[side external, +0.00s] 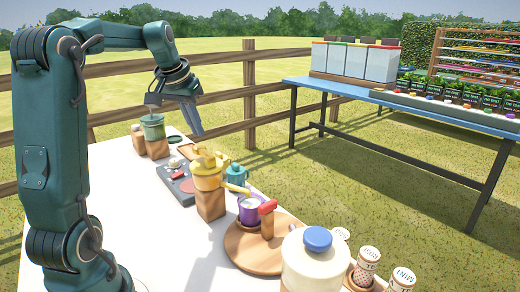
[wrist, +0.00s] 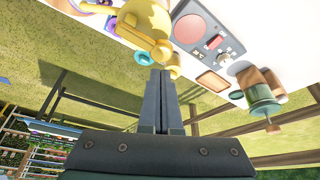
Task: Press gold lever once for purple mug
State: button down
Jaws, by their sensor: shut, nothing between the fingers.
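A gold dispenser (side external: 208,172) with a yellow spout stands on a wooden block on the white table in the side external view. It also shows at the top of the wrist view (wrist: 146,20). Its lever cannot be clearly told apart from its other yellow parts. A purple mug (side external: 251,212) with pale contents stands below the spout, next to a red-topped wooden piece (side external: 268,208). My gripper (side external: 198,134) is shut and empty, pointing down beyond the table's far edge, behind and above the dispenser. In the wrist view its fingers (wrist: 161,72) are together, pointing toward the dispenser.
A teal mug (side external: 237,177) stands behind the dispenser. A grey panel with a red button (side external: 178,182) lies left of it, near a green-topped grinder (side external: 153,128). A round wooden board (side external: 250,250) and a blue-lidded jar (side external: 316,262) are at the front. A wooden fence (side external: 225,95) runs behind.

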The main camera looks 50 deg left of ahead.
notch_tip(320, 180, up, 5)
jog(key=shift+r, duration=0.1)
dwell(0.4)
jog(key=s+d+m+t+h, duration=0.1)
jog(key=s+d+m, duration=0.1)
jog(key=d, duration=0.7)
jog(key=s+d+m+t, duration=0.1)
jog(key=s+d+m, duration=0.15)
jog(key=d, duration=0.65)
jog(key=s+d+f+m+h, duration=0.1)
jog(key=s+d+f, duration=0.5)
jog(key=f, duration=0.4)
jog(key=shift+s+f, duration=0.15)
jog(key=shift+s, duration=0.75)
